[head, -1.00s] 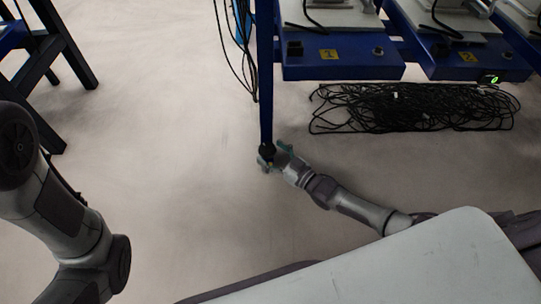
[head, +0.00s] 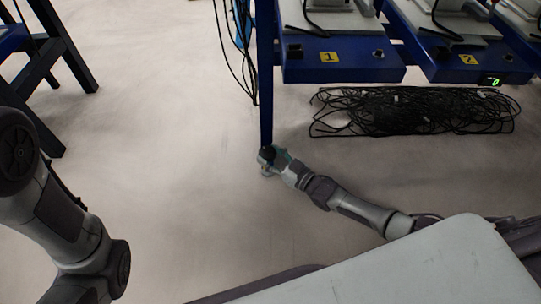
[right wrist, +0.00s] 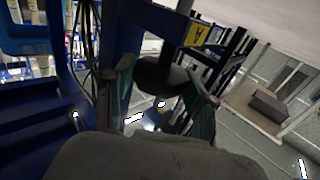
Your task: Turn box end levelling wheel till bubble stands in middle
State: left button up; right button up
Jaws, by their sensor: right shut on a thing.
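The dark levelling wheel (head: 267,152) is at the foot of the blue leg (head: 266,100) of the bench end, close to the floor. My right gripper (head: 270,160) is shut on it, reaching in from the right. In the right wrist view, the round black wheel (right wrist: 160,76) sits between the two teal-edged fingers of my right gripper (right wrist: 161,92). The bubble level cannot be made out in either view. My left arm shows at the left of the head view, but its gripper is out of the picture.
Blue bench units with yellow number labels (head: 329,57) stand at the top right. A heap of black cables (head: 415,110) lies below them. Loose cables hang beside the leg (head: 236,60). A dark blue frame (head: 60,60) stands at upper left. The floor between is clear.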

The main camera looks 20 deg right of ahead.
jog(key=n+g+y+b, duration=0.2)
jog(key=n+y+b, duration=0.1)
jog(key=n+g+y+b, duration=0.1)
jog(key=g+y+b, duration=0.1)
jog(key=shift+w+d+f, duration=0.2)
jog(key=shift+w+d, duration=0.05)
jog(key=shift+d, duration=0.05)
jog(key=shift+r+n+g+y, duration=0.1)
jog(key=shift+n+g+y, duration=0.7)
jog(key=shift+g, duration=0.4)
jog(key=shift+w+n+g+y, duration=0.1)
jog(key=shift+n+g+y, duration=0.6)
jog(key=shift+n+g, duration=0.65)
jog(key=shift+r+n+g, duration=0.1)
jog(key=shift+n+g, duration=0.15)
jog(key=shift+g, duration=0.5)
jog(key=o, duration=1.2)
jog(key=shift+c, duration=0.2)
jog(key=v, duration=0.7)
jog(key=shift+d, duration=0.3)
